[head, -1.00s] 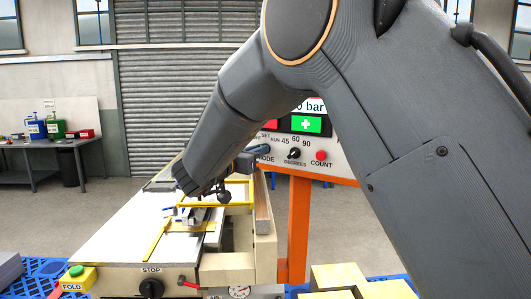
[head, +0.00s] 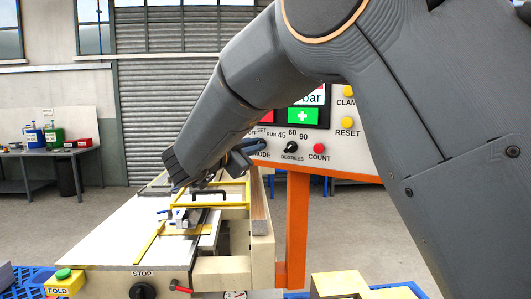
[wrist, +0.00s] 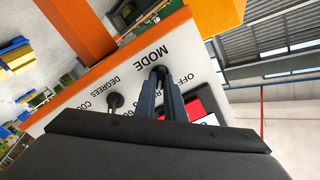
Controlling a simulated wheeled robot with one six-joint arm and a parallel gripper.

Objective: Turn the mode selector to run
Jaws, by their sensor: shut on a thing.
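The mode selector is a small dark knob (wrist: 160,73) beside the word MODE on the white control panel (wrist: 70,97), in the wrist view. My gripper (wrist: 164,84) has its two blue-grey fingers closed around this knob. The position marks beside it are partly covered by the fingers; OFF shows, and the knob's pointer direction cannot be told. In the head view my gripper (head: 250,147) is at the panel's lower left, by the MODE label, and hides the knob. The OFF, SET and RUN marks show just above it.
A black degrees knob (head: 291,147) and a red COUNT button (head: 318,149) sit to the right on the panel. Yellow CLAMP and RESET (head: 347,123) buttons are farther right. The folding bench (head: 125,235) with yellow guides (head: 150,243) lies below my gripper.

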